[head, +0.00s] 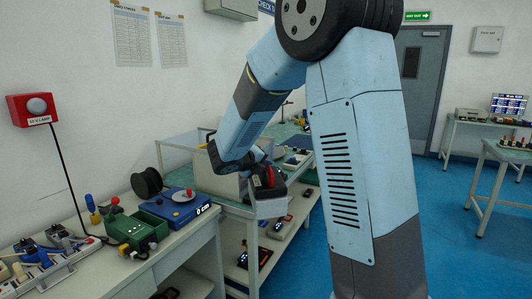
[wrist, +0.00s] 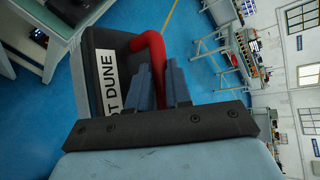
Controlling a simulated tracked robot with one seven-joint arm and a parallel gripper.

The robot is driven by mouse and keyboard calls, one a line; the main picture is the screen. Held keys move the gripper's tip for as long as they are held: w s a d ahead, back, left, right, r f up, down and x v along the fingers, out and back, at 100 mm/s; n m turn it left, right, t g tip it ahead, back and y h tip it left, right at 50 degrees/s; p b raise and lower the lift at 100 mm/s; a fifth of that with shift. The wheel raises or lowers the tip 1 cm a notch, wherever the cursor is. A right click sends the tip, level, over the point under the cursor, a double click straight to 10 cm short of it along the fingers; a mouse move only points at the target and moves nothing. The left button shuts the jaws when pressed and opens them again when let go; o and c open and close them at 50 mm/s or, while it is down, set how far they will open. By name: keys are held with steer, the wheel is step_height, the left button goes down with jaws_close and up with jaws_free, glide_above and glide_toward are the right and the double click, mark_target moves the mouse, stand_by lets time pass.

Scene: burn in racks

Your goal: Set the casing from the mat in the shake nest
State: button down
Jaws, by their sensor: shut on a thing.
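The casing (wrist: 90,66) is a dark box with a white label, of which "T DUNE" can be read, and a bent red handle (wrist: 150,44). My gripper (wrist: 160,80) is shut on the red handle between its two blue-grey fingers. In the head view my gripper (head: 262,167) and the dark casing (head: 262,188) are small and partly hidden by my arm. The casing is at the near edge of the bench, and seems held up at its front side. A green mat (head: 284,131) shows on the bench behind my arm. I cannot make out the shake nest.
A near bench at left carries a blue scale (head: 178,207), a green device (head: 137,229), a black spool (head: 147,183) and a power strip (head: 40,268). Several items lie on the shelf below the farther bench. Blue floor is clear at right, before another table (head: 505,153).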

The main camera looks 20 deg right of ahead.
steer(key=w+f+n+t+y, duration=0.2)
steer(key=f+n+y, duration=0.1)
steer(key=f, duration=0.5)
steer(key=w+f+n+t+y, duration=0.2)
steer(key=w+f+n+y, duration=0.1)
steer(key=f, duration=0.5)
steer(key=shift+w+a+f+n, duration=0.25)
steer(key=shift+f+n, duration=0.05)
steer(key=shift+f, duration=0.05)
steer(key=shift+s+a, duration=0.1)
